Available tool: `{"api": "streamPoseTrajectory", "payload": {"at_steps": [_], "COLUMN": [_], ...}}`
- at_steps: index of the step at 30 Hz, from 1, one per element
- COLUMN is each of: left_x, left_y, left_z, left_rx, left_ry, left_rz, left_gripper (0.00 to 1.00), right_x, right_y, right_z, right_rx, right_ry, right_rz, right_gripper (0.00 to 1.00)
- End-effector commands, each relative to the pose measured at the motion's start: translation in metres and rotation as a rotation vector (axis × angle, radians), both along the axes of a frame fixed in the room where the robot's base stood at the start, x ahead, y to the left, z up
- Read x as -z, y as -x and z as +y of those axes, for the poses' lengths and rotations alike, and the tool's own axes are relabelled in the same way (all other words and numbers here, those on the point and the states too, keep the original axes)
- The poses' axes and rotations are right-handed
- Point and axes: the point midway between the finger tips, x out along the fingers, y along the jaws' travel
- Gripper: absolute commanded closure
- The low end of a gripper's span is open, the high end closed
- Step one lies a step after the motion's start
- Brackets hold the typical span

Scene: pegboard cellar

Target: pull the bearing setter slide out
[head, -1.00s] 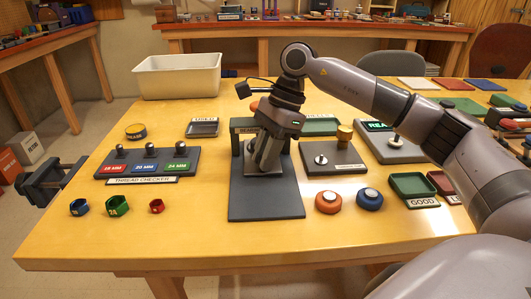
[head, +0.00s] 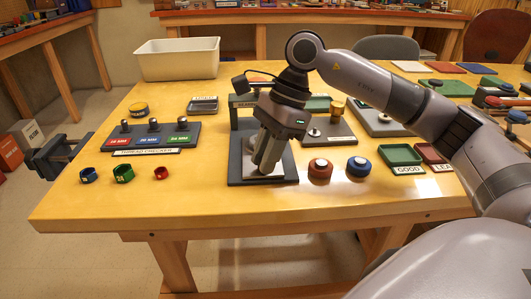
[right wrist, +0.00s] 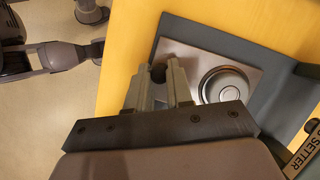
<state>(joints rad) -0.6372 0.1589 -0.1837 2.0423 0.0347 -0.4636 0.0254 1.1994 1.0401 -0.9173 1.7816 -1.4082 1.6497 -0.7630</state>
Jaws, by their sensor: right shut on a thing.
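The bearing setter has a dark base plate (head: 235,170) and an arch (head: 240,101) at its back, on the table. Its light metal slide (head: 287,163) lies on the front of the base, forward of the arch. My right gripper (head: 264,167) points down at the slide and hides part of it. In the right wrist view, the fingers are closed around a dark knob (right wrist: 158,72) on the slide (right wrist: 200,58). A round metal piece (right wrist: 226,84) sits on the slide beside the fingers.
A thread checker (head: 150,139) and several coloured rings stand left. An orange-red round part (head: 320,170) and a blue one (head: 358,168) stand just right of the base. Green and red trays (head: 400,155) lie farther right. The front strip of table is clear.

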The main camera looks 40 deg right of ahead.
Motion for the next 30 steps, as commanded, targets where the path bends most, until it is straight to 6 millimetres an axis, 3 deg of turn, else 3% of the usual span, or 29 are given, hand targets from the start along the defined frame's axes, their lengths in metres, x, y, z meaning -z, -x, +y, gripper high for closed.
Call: {"api": "streamPoseTrajectory", "payload": {"at_steps": [4, 5, 6, 7, 17, 30], "left_x": [0.0, 0.0, 0.0, 0.0, -0.002, -0.011], "left_y": [0.0, 0.0, 0.0, 0.0, -0.001, -0.001], "left_z": [0.0, 0.0, 0.0, 0.0, -0.003, -0.003], "left_rx": [0.0, 0.0, -0.001, -0.001, -0.008, -0.008], "left_ry": [0.0, 0.0, 0.001, 0.002, 0.011, 0.011], "left_rz": [-0.001, -0.001, -0.001, -0.001, -0.002, -0.003], "left_gripper": [0.54, 0.54, 0.54, 0.54, 0.54, 0.54], "right_x": [0.001, 0.001, 0.001, 0.001, -0.002, -0.059], "right_y": [0.004, 0.004, 0.004, 0.004, 0.002, 0.004], "right_z": [0.003, 0.003, 0.003, 0.003, 0.001, -0.022], "right_rx": [-0.017, -0.017, -0.017, -0.016, -0.01, -0.011], "right_ry": [-0.003, -0.003, -0.003, -0.003, -0.003, -0.003], "right_rz": [0.014, 0.014, 0.014, 0.013, 0.008, 0.009], "right_gripper": [1.0, 0.73, 0.6, 0.54, 0.54, 0.54]}}
